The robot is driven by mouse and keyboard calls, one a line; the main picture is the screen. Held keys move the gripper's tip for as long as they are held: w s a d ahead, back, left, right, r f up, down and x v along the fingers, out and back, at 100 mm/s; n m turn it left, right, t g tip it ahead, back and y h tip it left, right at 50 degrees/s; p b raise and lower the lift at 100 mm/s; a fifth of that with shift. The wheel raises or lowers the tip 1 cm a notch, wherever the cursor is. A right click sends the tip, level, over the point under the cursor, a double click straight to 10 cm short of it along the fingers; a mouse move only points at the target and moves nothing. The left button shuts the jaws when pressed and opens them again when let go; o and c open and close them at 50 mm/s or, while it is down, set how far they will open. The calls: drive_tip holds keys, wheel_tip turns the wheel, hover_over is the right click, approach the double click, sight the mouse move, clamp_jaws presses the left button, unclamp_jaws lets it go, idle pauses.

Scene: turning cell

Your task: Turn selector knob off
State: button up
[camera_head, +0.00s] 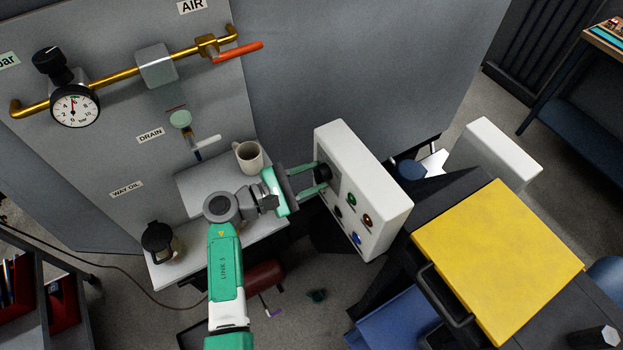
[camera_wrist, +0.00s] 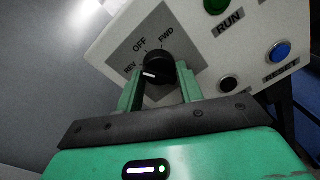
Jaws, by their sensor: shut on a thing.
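The selector knob (camera_wrist: 157,66) is black and sits on a grey plate marked REV, OFF and FWD in the wrist view. Its white mark is on its left side, nearest the REV label. My gripper (camera_wrist: 159,76) is shut on the knob, with one green finger on either side of it. In the head view my gripper (camera_head: 317,180) reaches right to the white control box (camera_head: 373,179), and the knob (camera_head: 324,172) is partly hidden by the fingers.
Below the knob on the box are a green RUN button (camera_wrist: 216,5), a black button (camera_wrist: 229,84) and a blue RESET button (camera_wrist: 279,51). A mug (camera_head: 249,157) stands close behind my wrist. A yellow panel (camera_head: 497,262) is at the right.

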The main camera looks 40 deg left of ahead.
drive_tip(key=shift+m+y+b, duration=0.3)
drive_tip(key=shift+m+b, duration=1.1)
drive_tip(key=shift+m, duration=1.2)
drive_tip(key=shift+r, duration=0.15)
drive_tip(key=o, duration=1)
drive_tip(key=v, duration=0.8)
drive_tip(key=shift+w, duration=0.1)
